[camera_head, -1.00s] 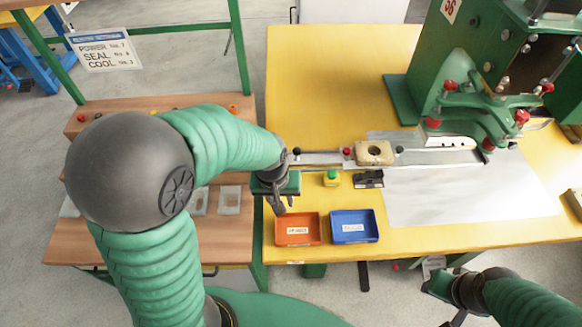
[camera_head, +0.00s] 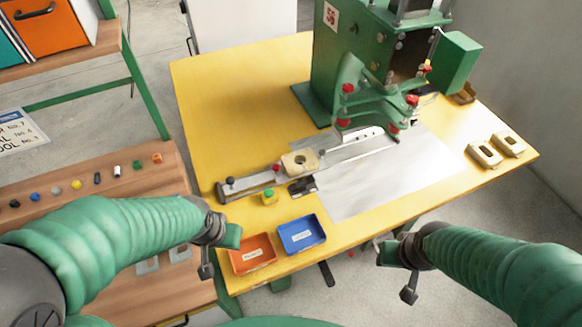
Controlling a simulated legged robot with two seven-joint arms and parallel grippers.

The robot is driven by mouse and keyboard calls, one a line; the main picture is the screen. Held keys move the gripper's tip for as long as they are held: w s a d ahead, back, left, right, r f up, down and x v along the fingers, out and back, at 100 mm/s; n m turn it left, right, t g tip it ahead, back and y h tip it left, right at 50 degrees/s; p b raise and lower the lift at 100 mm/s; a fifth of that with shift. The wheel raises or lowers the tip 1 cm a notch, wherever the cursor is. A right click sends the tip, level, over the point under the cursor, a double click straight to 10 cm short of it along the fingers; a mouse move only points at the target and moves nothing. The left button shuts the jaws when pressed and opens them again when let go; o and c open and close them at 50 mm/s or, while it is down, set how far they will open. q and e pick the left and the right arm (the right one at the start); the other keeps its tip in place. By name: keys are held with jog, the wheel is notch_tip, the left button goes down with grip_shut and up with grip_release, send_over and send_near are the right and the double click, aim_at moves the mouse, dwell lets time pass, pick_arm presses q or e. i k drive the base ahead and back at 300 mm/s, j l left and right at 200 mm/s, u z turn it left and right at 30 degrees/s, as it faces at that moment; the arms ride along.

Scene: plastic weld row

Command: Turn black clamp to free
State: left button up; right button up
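A small black clamp-like piece (camera_head: 303,187) lies on the yellow table at the front edge of the grey rail, beside a tan block. Its exact lever position is too small to tell. The grey slide rail (camera_head: 345,153) runs up toward the green press and carries the tan block (camera_head: 299,162) with a hole. My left gripper (camera_head: 217,255) hangs at the table's left front edge, left of the orange tray and apart from the clamp. My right gripper (camera_head: 396,273) is in front of the table, away from everything. Neither holds a visible object; the finger opening is unclear.
The green press (camera_head: 345,60) with red knobs stands at the back. An orange tray (camera_head: 252,254), a blue tray (camera_head: 301,234) and a yellow-green button (camera_head: 269,197) sit near the front. Two tan blocks (camera_head: 497,149) lie at right. A wooden bench (camera_head: 110,205) stands at left.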

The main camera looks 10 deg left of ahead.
aim_at(322, 152)
jog(key=u, duration=0.45)
jog(key=i+l+u, duration=0.15)
jog(key=u, duration=0.25)
jog(key=i+l+u, duration=0.1)
jog(key=l+u, duration=0.25)
jog(key=i+l+u, duration=0.1)
jog(key=l+u, duration=0.3)
jog(key=j, duration=0.1)
